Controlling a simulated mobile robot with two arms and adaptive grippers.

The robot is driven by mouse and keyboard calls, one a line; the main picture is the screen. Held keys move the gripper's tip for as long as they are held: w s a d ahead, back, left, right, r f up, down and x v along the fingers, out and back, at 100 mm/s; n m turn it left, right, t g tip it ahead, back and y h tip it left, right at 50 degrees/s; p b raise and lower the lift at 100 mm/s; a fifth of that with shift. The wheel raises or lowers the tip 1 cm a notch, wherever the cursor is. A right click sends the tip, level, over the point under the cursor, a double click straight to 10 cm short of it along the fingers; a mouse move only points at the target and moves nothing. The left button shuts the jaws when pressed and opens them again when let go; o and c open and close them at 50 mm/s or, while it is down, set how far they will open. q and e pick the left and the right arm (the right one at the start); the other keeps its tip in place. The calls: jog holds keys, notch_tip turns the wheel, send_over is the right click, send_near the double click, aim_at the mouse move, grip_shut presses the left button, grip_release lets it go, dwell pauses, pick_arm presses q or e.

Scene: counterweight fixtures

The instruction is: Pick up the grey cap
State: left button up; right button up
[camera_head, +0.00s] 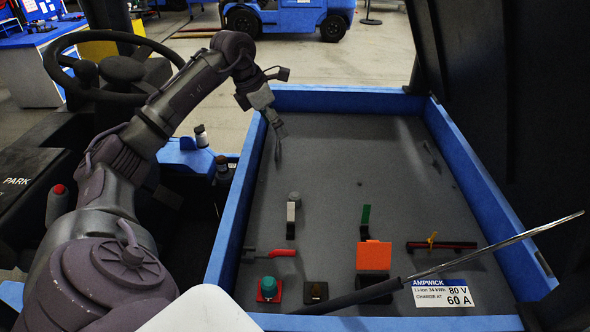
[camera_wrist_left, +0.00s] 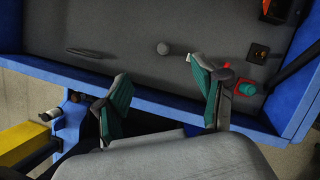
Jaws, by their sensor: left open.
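A small round grey cap (camera_head: 294,196) shows at the top of a pale upright piece (camera_head: 291,212) on the grey floor of the blue-rimmed bay, left of centre. In the left wrist view the grey cap (camera_wrist_left: 163,48) lies beyond the fingertips, apart from both fingers. My left gripper (camera_head: 278,150) hangs at the bay's left side, farther back than the cap. In the left wrist view its two teal-padded fingers (camera_wrist_left: 157,70) are spread wide with nothing between them. My right gripper is in neither view.
A red lever (camera_head: 283,253), a teal button (camera_head: 268,283), a dark switch (camera_head: 316,291), a green upright piece (camera_head: 365,215), an orange block (camera_head: 375,255) and a yellow-handled bar (camera_head: 432,243) stand nearby. A blue rim (camera_head: 240,210) borders the bay. A rod (camera_head: 480,248) crosses its front right. The back is clear.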

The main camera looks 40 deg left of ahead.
pick_arm(q)
jog(key=b, duration=1.5)
send_near(294, 195)
notch_tip(294, 195, up, 2)
jog(key=s, duration=0.2)
jog(key=x, duration=0.8)
jog(key=shift+w+f, duration=0.2)
jog(key=shift+w, duration=0.05)
jog(key=x, duration=0.2)
jog(key=p+x, duration=0.1)
jog(key=x, duration=0.1)
jog(key=shift+w+a+f, duration=0.1)
jog(key=shift+w+a, duration=0.05)
jog(key=shift+w, duration=0.3)
jog(key=shift+w+f, duration=0.1)
jog(key=shift+f, duration=0.3)
jog(key=c, duration=0.8)
